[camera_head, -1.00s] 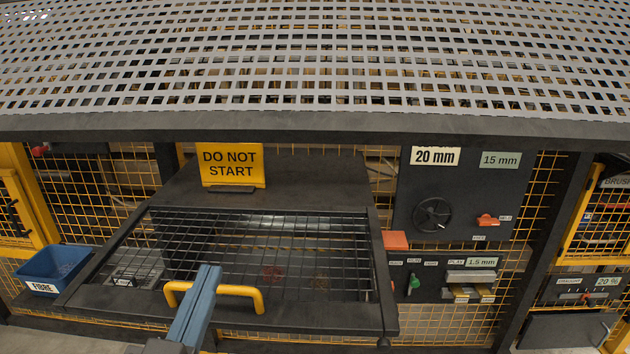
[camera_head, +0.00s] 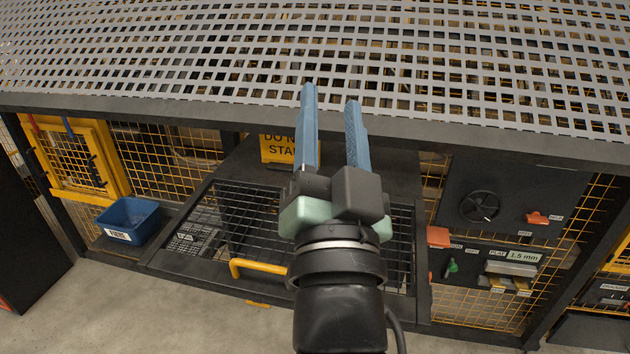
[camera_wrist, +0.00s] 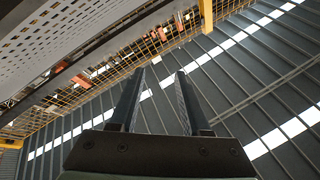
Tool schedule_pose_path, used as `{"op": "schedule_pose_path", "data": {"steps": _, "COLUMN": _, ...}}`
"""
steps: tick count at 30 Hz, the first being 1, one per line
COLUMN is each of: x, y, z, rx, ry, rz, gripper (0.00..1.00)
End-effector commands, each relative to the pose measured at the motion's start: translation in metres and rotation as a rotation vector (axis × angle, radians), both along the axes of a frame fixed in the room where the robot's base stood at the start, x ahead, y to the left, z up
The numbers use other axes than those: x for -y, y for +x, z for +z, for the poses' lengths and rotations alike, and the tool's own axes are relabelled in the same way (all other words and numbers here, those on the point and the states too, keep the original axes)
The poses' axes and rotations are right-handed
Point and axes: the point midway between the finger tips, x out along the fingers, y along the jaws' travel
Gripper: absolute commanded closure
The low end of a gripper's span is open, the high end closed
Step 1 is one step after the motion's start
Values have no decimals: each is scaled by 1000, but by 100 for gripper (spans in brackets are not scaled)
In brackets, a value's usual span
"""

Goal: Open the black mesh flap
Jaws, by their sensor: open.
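The black mesh flap (camera_head: 205,213) lies closed and sloping over a dark housing below the perforated panel in the head view. Its yellow handle (camera_head: 258,268) sits at the lower front edge, with its right end hidden behind my wrist. My gripper (camera_head: 331,95) is open and empty, with two blue fingers pointing up, away from the handle and higher in the picture. My wrist and hand cover the middle right part of the flap. In the wrist view the fingers (camera_wrist: 154,80) stand apart with nothing between them; the flap does not show there.
A yellow DO NOT START sign (camera_head: 280,148) stands behind the flap, partly hidden by my fingers. A blue bin (camera_head: 128,221) is at left. A handwheel (camera_head: 479,207) and a green switch (camera_head: 452,265) are at right. A perforated grey panel (camera_head: 450,65) overhangs above.

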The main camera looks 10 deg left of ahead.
Motion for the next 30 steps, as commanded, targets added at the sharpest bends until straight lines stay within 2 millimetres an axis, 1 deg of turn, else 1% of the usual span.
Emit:
{"op": "schedule_pose_path", "data": {"steps": 1, "x": -12, "y": 11, "z": -36, "rx": -117, "ry": 96, "rz": 80, "gripper": 53}}
{"op": "schedule_pose_path", "data": {"steps": 2, "x": -19, "y": 15, "z": -59, "rx": -180, "ry": 164, "rz": 125, "gripper": 53}}
{"op": "schedule_pose_path", "data": {"steps": 3, "x": -28, "y": 17, "z": -90, "rx": -264, "ry": 255, "rz": 179, "gripper": 53}}
{"op": "schedule_pose_path", "data": {"steps": 5, "x": -39, "y": 15, "z": -135, "rx": -386, "ry": 394, "rz": 244, "gripper": 53}}
{"op": "schedule_pose_path", "data": {"steps": 6, "x": -45, "y": 11, "z": -163, "rx": -462, "ry": 486, "rz": 275, "gripper": 53}}
{"op": "schedule_pose_path", "data": {"steps": 9, "x": -57, "y": -4, "z": -223, "rx": -621, "ry": 690, "rz": 320, "gripper": 53}}
{"op": "schedule_pose_path", "data": {"steps": 12, "x": -65, "y": -21, "z": -265, "rx": -730, "ry": 841, "rz": 336, "gripper": 53}}
{"op": "schedule_pose_path", "data": {"steps": 15, "x": -68, "y": -32, "z": -287, "rx": -786, "ry": 929, "rz": 339, "gripper": 53}}
{"op": "schedule_pose_path", "data": {"steps": 17, "x": -70, "y": -34, "z": -293, "rx": -800, "ry": 954, "rz": 339, "gripper": 53}}
{"op": "schedule_pose_path", "data": {"steps": 19, "x": -71, "y": -31, "z": -295, "rx": -805, "ry": 963, "rz": 339, "gripper": 53}}
{"op": "schedule_pose_path", "data": {"steps": 23, "x": -76, "y": -18, "z": -295, "rx": -801, "ry": 960, "rz": 341, "gripper": 53}}
{"op": "schedule_pose_path", "data": {"steps": 30, "x": -90, "y": 21, "z": -299, "rx": -802, "ry": 956, "rz": 341, "gripper": 53}}
